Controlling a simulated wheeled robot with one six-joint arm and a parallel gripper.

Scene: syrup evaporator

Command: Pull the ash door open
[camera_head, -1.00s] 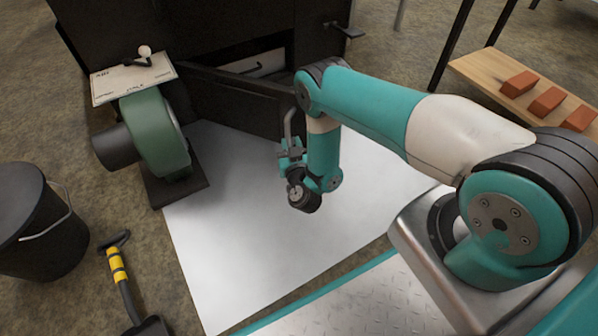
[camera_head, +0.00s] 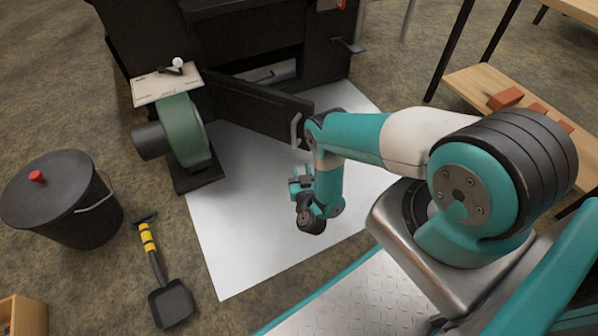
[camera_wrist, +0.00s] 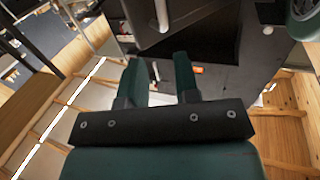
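The ash door (camera_head: 255,107) is a black panel low on the firebox front. It stands swung well open, hinged on the left, with the dark opening and a pale drawer-like part behind it. Its pale bar handle (camera_head: 295,131) is at the free right end; in the wrist view the handle (camera_wrist: 161,16) shows at the top, beyond the fingertips. My gripper (camera_head: 298,181) hangs in front of the door, apart from the handle. In the wrist view my gripper (camera_wrist: 160,68) has its two dark green fingers spread, with nothing between them.
A green blower (camera_head: 183,132) stands left of the door. A lidded black bucket (camera_head: 62,200) and a shovel (camera_head: 171,303) are on the floor at left. A bench with orange bricks (camera_head: 506,98) is at right.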

